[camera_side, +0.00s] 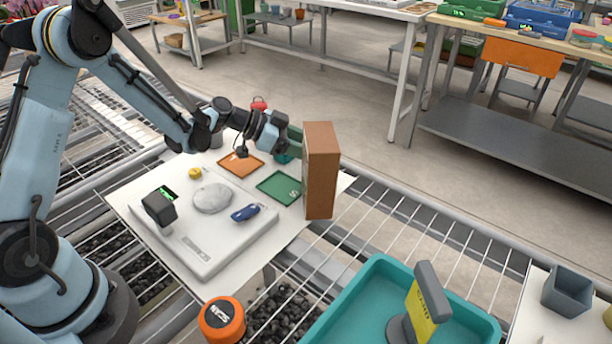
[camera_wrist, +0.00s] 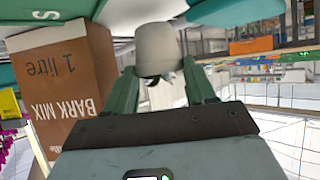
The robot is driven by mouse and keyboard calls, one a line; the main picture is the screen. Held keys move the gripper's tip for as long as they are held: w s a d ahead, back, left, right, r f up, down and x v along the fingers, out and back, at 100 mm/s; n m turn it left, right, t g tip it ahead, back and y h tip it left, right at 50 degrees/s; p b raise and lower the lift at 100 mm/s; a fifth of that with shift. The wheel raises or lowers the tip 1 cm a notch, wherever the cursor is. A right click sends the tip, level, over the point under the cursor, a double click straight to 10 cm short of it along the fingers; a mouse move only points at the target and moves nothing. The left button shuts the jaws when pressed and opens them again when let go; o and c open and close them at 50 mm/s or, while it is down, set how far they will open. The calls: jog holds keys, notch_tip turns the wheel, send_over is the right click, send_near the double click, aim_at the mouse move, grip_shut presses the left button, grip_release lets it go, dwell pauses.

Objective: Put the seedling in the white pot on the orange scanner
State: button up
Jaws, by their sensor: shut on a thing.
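My gripper (camera_wrist: 165,90) is shut on a rounded whitish pot (camera_wrist: 160,48), which sits between its two green fingers in the wrist view. Any seedling in it cannot be made out; only small dark bits show at its edge. In the side view my gripper (camera_side: 296,138) is at the far side of the white board, and the brown box hides its fingertips and the pot. The orange scanner (camera_side: 222,318), a round orange puck with a dark lettered top, stands at the near edge, well apart from my gripper.
The tall brown bark mix box (camera_side: 320,175) stands close beside my gripper; it also shows in the wrist view (camera_wrist: 65,80). A white scale (camera_side: 205,235), an orange mat (camera_side: 241,164) and a green mat (camera_side: 279,188) lie on the board. A teal tray (camera_side: 350,290) is at front right.

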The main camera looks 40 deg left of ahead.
jog(key=shift+f, duration=0.65)
jog(key=shift+f, duration=0.25)
jog(key=o, duration=1.1)
jog(key=shift+c, duration=0.2)
jog(key=shift+r, duration=0.1)
